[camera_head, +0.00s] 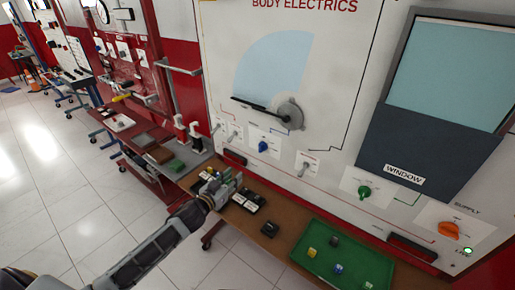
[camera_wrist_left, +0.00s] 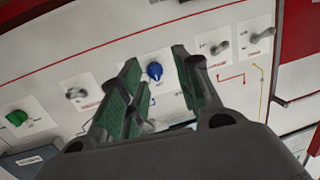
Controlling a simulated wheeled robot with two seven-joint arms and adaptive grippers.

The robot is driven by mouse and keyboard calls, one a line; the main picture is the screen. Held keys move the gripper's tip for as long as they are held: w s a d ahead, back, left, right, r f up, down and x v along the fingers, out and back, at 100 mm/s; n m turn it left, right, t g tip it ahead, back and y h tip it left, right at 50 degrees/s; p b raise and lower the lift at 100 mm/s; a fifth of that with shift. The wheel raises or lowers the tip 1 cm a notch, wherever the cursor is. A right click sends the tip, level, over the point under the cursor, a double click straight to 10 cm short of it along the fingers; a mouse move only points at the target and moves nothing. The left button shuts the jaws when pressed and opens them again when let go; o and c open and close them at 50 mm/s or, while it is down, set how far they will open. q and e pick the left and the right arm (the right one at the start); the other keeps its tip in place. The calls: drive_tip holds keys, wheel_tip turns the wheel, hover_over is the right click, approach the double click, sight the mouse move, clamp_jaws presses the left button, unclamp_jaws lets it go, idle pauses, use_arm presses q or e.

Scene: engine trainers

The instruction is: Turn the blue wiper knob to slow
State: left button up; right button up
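The blue wiper knob (camera_head: 263,146) sits on a white plate on the upright BODY ELECTRICS panel, below the grey wiper motor (camera_head: 291,113) and the dark wiper arm (camera_head: 252,104). My left gripper (camera_head: 229,185) is in front of the panel, lower and to the left of the knob in the head view. In the left wrist view, the gripper (camera_wrist_left: 156,58) is open and empty, with green-padded fingers. The blue knob (camera_wrist_left: 154,72) shows in the gap between them, apparently beyond the tips. The knob's setting is too small to read. My right gripper is not in view.
Toggle switches (camera_head: 306,166) and a green knob (camera_head: 364,191) share the panel, with an orange supply knob (camera_head: 449,230) farther right. Below is a brown bench (camera_head: 262,186) with dark small parts and a green tray (camera_head: 313,268). Space before the blue knob looks clear.

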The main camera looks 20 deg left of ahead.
use_arm(q)
drive_tip(key=shift+w+d+r+m+t+h, duration=0.15)
drive_tip(key=shift+d+r+m+h, duration=0.2)
drive_tip(key=shift+r, duration=0.4)
drive_tip(key=shift+w+d+r+m+t+h, duration=0.1)
drive_tip(key=shift+w+r+h, duration=0.1)
drive_tip(key=shift+r+h, duration=0.4)
drive_tip(key=shift+w+d+r+m+t+h, duration=0.15)
drive_tip(key=shift+d+r+m+h, duration=0.1)
drive_tip(key=shift+r, duration=0.65)
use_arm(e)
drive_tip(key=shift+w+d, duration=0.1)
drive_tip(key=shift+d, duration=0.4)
use_arm(q)
drive_tip(key=shift+w, duration=0.25)
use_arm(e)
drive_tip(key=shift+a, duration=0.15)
use_arm(q)
approach(262, 147)
drive_tip(key=shift+a+x, duration=0.35)
drive_tip(key=shift+x, duration=2.1)
drive_tip(key=shift+p+x, duration=0.55)
drive_tip(key=shift+x, duration=1.05)
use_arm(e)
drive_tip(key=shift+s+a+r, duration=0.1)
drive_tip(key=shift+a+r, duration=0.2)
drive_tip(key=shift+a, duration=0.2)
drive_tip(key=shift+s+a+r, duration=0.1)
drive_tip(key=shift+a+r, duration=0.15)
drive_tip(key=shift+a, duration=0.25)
